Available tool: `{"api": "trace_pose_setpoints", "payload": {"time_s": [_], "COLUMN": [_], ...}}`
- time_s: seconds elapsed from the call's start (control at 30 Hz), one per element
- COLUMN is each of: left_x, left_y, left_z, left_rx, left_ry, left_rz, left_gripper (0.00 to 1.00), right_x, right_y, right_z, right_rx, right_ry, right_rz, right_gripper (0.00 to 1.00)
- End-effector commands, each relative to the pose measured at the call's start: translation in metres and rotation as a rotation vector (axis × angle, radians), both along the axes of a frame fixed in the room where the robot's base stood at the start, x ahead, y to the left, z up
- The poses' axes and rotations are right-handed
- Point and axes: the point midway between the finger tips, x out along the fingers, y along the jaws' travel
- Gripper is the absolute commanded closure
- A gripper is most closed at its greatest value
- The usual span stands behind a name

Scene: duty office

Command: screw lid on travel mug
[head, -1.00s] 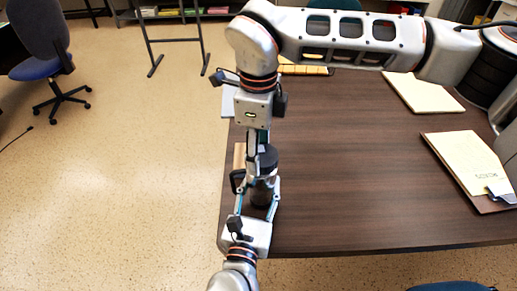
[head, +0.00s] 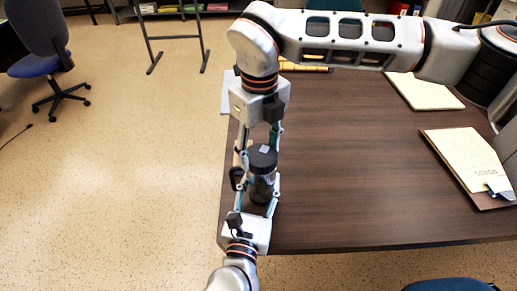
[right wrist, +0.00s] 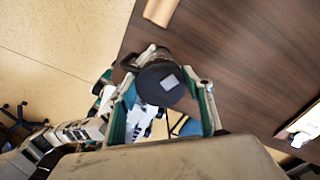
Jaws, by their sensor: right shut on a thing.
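The dark travel mug (head: 261,187) stands upright near the left edge of the table. Its black lid (head: 263,158), with a pale square on top, sits on the mug's mouth; I cannot tell how tightly. My right gripper (head: 261,143) comes from the far side, its fingers shut on the lid's sides. In the right wrist view the lid (right wrist: 160,86) shows between its two fingers. My left gripper (head: 259,193) comes from the near side, its fingers closed around the mug's body. The contact points are partly hidden.
The dark wooden table (head: 360,180) is clear to the right of the mug. A clipboard (head: 463,160) and a cream pad (head: 424,92) lie at the right. A blue office chair (head: 41,50) stands on the floor at the left.

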Motion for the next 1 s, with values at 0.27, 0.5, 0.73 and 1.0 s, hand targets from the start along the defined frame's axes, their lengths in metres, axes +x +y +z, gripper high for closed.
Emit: {"api": "trace_pose_setpoints", "payload": {"time_s": [0.27, 0.5, 0.73, 1.0], "left_x": [0.0002, 0.0001, 0.0001, 0.0001], "left_y": [0.0004, 0.0004, 0.0005, 0.0006], "left_z": [-0.0002, -0.0004, -0.0004, -0.0006], "left_rx": [0.0, 0.0, 0.0, 0.0], "left_ry": [0.001, 0.001, 0.001, 0.001], "left_rz": [0.001, 0.001, 0.001, 0.001], "left_gripper": [1.0, 1.0, 1.0, 1.0], "right_x": [0.0017, 0.0014, -0.0003, -0.0034], "right_y": [-0.0033, -0.0066, -0.0087, -0.0105], "right_z": [0.0008, 0.0001, 0.0001, -0.0004], "right_rx": [0.002, 0.001, 0.001, 0.0], "right_ry": [0.0, -0.001, 0.0, 0.001], "right_rz": [-0.511, -0.956, -1.381, -1.884], "right_gripper": [0.68, 0.68, 0.68, 0.68]}}
